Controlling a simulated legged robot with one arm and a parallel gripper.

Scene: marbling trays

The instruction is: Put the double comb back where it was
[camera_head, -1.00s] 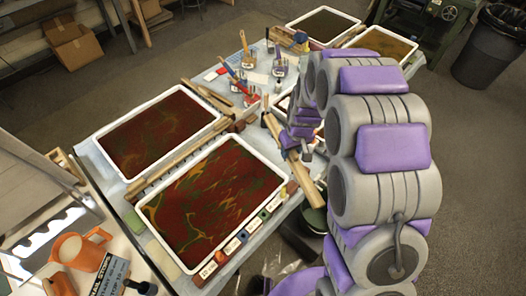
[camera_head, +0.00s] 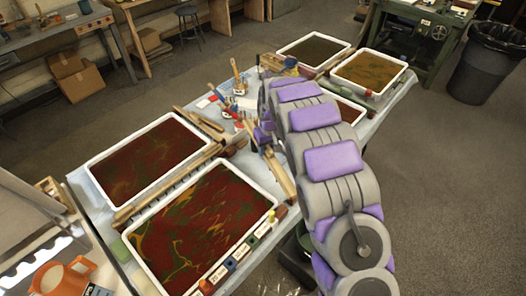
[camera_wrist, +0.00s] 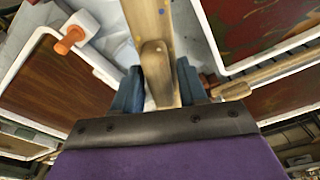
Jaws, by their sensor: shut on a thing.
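My gripper (camera_wrist: 160,82) is shut on a long wooden bar, the double comb (camera_wrist: 152,20). In the wrist view the bar stands between the two blue fingers and runs out of the top of the picture. In the head view the comb (camera_head: 281,178) slants beside the right rim of the near marbled tray (camera_head: 245,181). My arm covers part of the gripper there. The comb's teeth cannot be made out. I cannot tell whether it touches the table or tray.
A second dark red tray (camera_head: 130,137) lies at the left, with wooden bars between the two. Brushes and jars (camera_head: 238,85) stand behind. A dark tray (camera_head: 313,50) and a tan tray (camera_head: 368,72) lie at the far end. A bin (camera_head: 485,65) stands right.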

